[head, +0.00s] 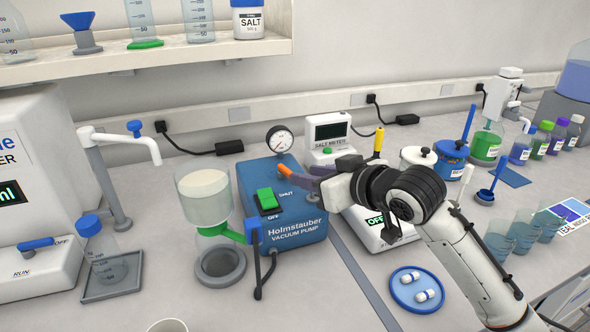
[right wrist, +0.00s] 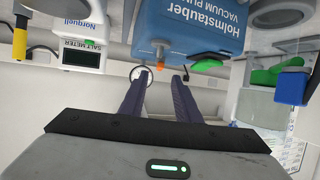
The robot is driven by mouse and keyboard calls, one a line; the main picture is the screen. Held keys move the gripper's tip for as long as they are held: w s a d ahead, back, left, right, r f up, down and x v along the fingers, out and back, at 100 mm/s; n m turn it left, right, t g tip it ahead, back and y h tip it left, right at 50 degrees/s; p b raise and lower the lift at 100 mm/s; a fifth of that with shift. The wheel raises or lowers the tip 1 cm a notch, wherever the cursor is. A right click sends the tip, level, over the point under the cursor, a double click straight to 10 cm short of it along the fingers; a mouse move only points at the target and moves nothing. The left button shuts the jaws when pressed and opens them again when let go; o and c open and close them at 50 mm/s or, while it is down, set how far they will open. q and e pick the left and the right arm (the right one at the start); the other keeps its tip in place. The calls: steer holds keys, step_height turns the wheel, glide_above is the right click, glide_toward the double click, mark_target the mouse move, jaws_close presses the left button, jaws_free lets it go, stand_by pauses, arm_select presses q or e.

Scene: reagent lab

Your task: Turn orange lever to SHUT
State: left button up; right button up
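The orange lever (head: 287,169) is on top of the blue vacuum pump (head: 300,230), near its back right and beside the word SHUT. In the right wrist view the orange lever tip (right wrist: 160,65) shows between the purple fingertips. My right gripper (head: 312,182) reaches in from the right over the pump. Its fingers (right wrist: 160,85) are apart, one on each side of the lever tip. I cannot tell whether either touches it. The lever's exact pointing direction is partly hidden by the fingers. My left gripper is not in view.
A pressure gauge (head: 279,139) stands behind the pump and a salt meter (head: 328,132) to its right. A green switch (head: 267,198) is on the pump top. A filter flask (head: 205,195) stands left. A blue dish (head: 408,304) with capsules lies in front right.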

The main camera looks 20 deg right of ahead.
mark_target(290, 172)
steer(key=x, duration=0.5)
steer(key=shift+w+a+f, duration=0.1)
steer(key=shift+w, duration=0.2)
jaws_close()
